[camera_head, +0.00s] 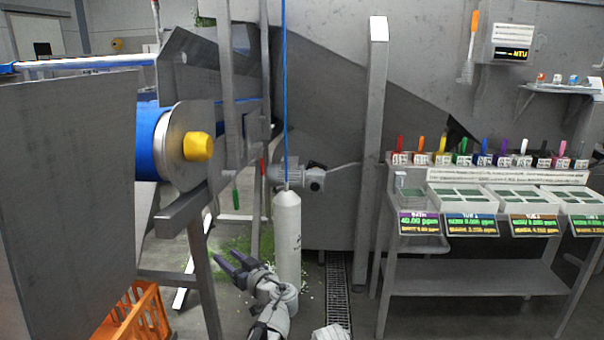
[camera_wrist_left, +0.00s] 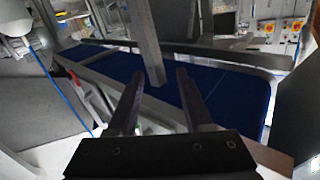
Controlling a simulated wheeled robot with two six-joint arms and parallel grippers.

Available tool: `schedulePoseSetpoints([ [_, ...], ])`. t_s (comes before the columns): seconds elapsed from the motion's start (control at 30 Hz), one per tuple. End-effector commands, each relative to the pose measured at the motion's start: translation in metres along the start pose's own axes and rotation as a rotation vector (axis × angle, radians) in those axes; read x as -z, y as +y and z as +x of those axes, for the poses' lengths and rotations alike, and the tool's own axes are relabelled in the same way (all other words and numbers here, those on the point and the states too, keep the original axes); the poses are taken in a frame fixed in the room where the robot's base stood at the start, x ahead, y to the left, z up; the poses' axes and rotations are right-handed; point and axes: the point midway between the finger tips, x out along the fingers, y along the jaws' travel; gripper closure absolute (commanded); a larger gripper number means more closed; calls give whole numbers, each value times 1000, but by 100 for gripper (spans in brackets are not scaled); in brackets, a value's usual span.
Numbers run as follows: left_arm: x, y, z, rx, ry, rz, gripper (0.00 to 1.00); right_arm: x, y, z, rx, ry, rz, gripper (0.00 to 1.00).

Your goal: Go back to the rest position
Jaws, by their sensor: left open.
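My left gripper (camera_head: 229,259) is low in the middle of the head view, left of the white cylinder. Its two dark fingers are apart and nothing is between them. In the left wrist view the open left gripper (camera_wrist_left: 159,76) has a grey post and a blue conveyor belt (camera_wrist_left: 215,88) beyond its fingers. My right gripper is not in view; a small pale part at the bottom edge of the head view is too cropped to identify.
The white cylinder (camera_head: 288,235) hangs on a blue cord right beside my left arm. A grey conveyor frame with a blue roller (camera_head: 150,142) stands left. An orange crate (camera_head: 138,318) is at lower left. A steel bench (camera_head: 480,278) with trays stands right. Green scraps litter the floor.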

Motion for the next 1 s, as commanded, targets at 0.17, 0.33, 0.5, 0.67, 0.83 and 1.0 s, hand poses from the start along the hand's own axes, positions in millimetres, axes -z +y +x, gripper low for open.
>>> schedulePoseSetpoints([
  [0.17,-87,-28,-48,-7,-393,222,49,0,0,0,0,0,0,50],
  [0.33,-162,-39,-119,-177,-770,471,49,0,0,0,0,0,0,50],
  [0.5,-205,-44,-192,-429,-1035,670,49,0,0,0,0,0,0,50],
  [0.67,-224,-48,-252,-678,-1193,806,49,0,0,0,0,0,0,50],
  [0.83,-212,-54,-293,-881,-1278,891,49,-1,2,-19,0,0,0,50],
  [1.0,-178,-58,-293,-875,-1275,889,49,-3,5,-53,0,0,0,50],
])
